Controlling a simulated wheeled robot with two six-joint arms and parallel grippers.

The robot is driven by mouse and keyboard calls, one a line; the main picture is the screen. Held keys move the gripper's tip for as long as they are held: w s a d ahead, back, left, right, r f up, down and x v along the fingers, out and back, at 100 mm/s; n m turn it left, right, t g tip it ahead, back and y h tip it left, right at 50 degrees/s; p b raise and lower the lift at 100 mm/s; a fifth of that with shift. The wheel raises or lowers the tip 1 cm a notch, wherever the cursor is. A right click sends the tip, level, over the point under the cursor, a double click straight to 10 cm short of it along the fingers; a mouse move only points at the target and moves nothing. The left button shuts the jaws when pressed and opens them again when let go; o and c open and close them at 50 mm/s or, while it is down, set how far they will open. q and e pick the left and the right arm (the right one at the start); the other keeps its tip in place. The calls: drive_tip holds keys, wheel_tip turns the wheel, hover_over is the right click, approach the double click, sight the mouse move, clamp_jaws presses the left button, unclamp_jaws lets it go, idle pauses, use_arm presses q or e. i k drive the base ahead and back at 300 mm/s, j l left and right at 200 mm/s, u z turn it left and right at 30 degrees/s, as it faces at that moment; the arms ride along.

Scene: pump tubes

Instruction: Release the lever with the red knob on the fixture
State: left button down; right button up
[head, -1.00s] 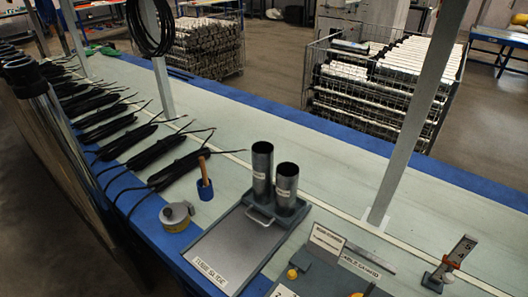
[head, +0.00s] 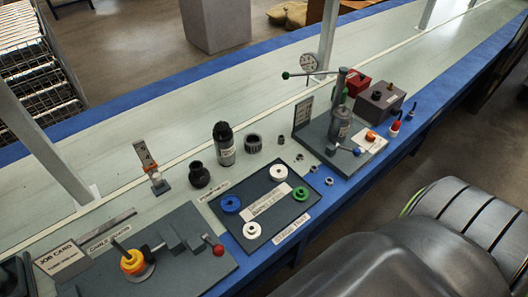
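A lever with a red knob (head: 218,250) is on the right part of a dark grey fixture (head: 192,270) at the lower left of the head view. The knob sits low at the end of a short arm beside a stepped grey block (head: 180,228). A yellow and orange round part (head: 132,262) with an upright pin stands on the fixture's left side. Whether the lever is clamped down cannot be told. Neither of my grippers is in view.
A dark tray (head: 262,200) with blue, white and green rings lies right of the fixture. A press stand (head: 340,122) with a green-knobbed lever stands farther right. A small upright gauge (head: 150,165) and dark bottle (head: 224,145) stand behind. The back bench strip is clear.

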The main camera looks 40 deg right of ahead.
sight(218, 250)
drive_tip(key=l+z, duration=0.1)
drive_tip(key=z, duration=0.3)
drive_tip(key=k+l+z, duration=0.1)
drive_tip(key=k+l, duration=0.2)
drive_tip(key=k+l+z, duration=0.1)
drive_tip(key=k+l, duration=0.2)
drive_tip(key=l, duration=0.15)
drive_tip(key=k+l+z, duration=0.15)
drive_tip(key=k+l, duration=0.15)
drive_tip(key=k+l+z, duration=0.1)
drive_tip(key=k+l, duration=0.15)
drive_tip(key=l, duration=0.25)
